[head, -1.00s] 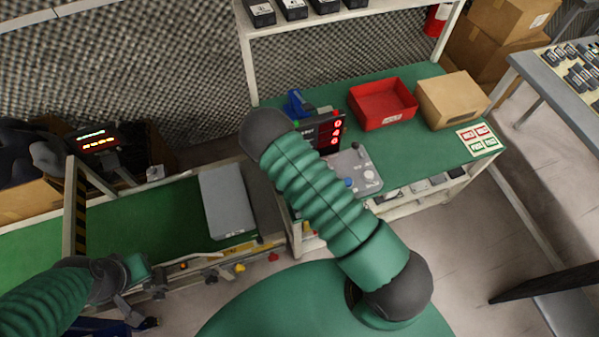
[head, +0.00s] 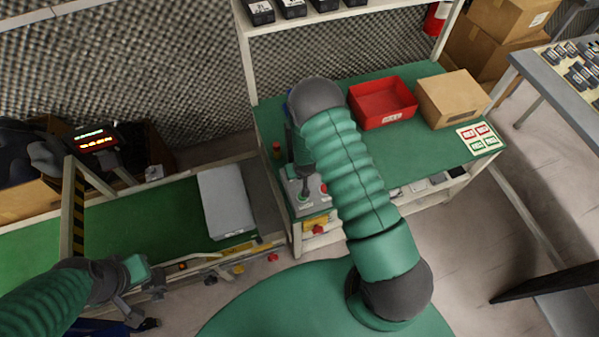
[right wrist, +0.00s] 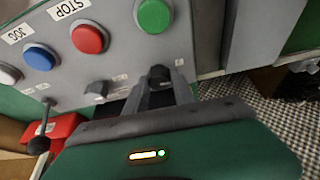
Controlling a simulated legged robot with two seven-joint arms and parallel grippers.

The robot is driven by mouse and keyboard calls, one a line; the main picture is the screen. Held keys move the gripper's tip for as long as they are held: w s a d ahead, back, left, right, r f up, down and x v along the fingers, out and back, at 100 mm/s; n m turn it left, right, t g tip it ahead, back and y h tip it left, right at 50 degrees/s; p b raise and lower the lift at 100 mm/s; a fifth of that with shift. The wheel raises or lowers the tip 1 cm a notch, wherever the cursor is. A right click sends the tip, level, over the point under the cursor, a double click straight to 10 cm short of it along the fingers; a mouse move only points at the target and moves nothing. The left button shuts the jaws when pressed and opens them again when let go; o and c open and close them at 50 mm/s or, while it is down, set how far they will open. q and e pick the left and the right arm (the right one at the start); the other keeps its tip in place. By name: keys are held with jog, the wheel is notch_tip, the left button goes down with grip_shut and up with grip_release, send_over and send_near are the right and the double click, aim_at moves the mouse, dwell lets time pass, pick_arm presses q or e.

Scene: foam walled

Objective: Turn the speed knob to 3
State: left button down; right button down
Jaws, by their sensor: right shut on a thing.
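The grey control panel (right wrist: 205,35) fills the top of the right wrist view. It carries two dark knobs, and their labels are too small to read. My right gripper (right wrist: 160,82) is shut on the knob (right wrist: 160,74) below the green button. The other dark knob (right wrist: 97,89) sits to its left, free. In the head view my right gripper (head: 304,193) is down at the panel (head: 293,191), partly hidden by my right arm. My left gripper (head: 153,280) is at the lower left, away from the panel; its jaws are unclear.
Green (right wrist: 154,14), red (right wrist: 88,38) and blue (right wrist: 39,57) buttons line the panel, with a STOP label. A ball-topped lever (right wrist: 40,143) stands near the gripper. A red bin (head: 383,103) and a cardboard box (head: 449,98) stand on the green bench. A grey case (head: 226,202) lies on the conveyor.

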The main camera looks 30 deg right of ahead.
jog(key=shift+d+n+y, duration=0.1)
jog(key=shift+n+y, duration=0.3)
jog(key=shift+n, duration=0.8)
jog(key=c, duration=1.1)
grip_release()
jog(key=shift+o, duration=0.2)
jog(key=d+v, duration=0.1)
jog(key=v, duration=1.5)
jog(key=shift+s+a+r+p, duration=0.3)
jog(key=shift+a, duration=0.05)
jog(key=s+a+r+n+g, duration=0.1)
jog(key=s+a+r, duration=0.8)
jog(key=a+r, duration=0.1)
jog(key=shift+a+r+g+y, duration=0.3)
jog(key=shift+r+y, duration=0.1)
jog(key=shift+r, duration=0.25)
